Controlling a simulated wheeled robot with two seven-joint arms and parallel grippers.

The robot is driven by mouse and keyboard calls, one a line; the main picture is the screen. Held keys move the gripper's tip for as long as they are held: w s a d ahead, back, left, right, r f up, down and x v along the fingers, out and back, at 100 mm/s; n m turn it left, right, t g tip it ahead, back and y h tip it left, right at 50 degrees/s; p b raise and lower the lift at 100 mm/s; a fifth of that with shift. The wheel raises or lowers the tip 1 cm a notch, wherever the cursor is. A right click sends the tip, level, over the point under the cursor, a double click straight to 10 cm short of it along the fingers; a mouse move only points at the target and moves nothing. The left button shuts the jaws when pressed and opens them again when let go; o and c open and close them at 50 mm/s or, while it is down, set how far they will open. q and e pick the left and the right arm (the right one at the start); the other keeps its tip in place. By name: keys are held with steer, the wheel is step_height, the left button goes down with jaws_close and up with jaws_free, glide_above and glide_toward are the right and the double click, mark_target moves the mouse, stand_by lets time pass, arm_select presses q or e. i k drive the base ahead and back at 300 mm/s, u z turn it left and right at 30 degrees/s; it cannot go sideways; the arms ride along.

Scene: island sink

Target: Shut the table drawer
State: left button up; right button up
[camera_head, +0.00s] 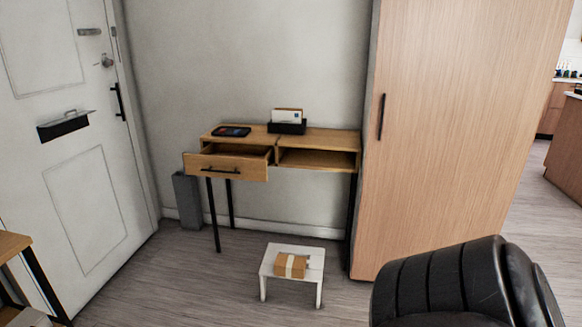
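A narrow wooden table (318,137) with thin black legs stands against the back wall. Its left drawer (225,167) is pulled out toward me and has a dark bar handle on its front. The right bay (317,159) of the table is an open compartment. The drawer is some distance ahead of me. Neither of my grippers is in view.
A white stool (291,255) with a small cardboard box (291,265) stands in front of the table. A black leather chair (460,285) is at the lower right. A tall wooden cabinet (450,120) flanks the table. Floor left of the stool (180,275) is clear.

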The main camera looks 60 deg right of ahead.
mark_target(217, 160)
steer(key=z, duration=0.95)
steer(key=i, duration=1.4)
steer(key=z, duration=0.2)
steer(key=i, duration=1.15)
steer(key=z, duration=1.1)
steer(key=i, duration=0.2)
steer(key=z, duration=0.05)
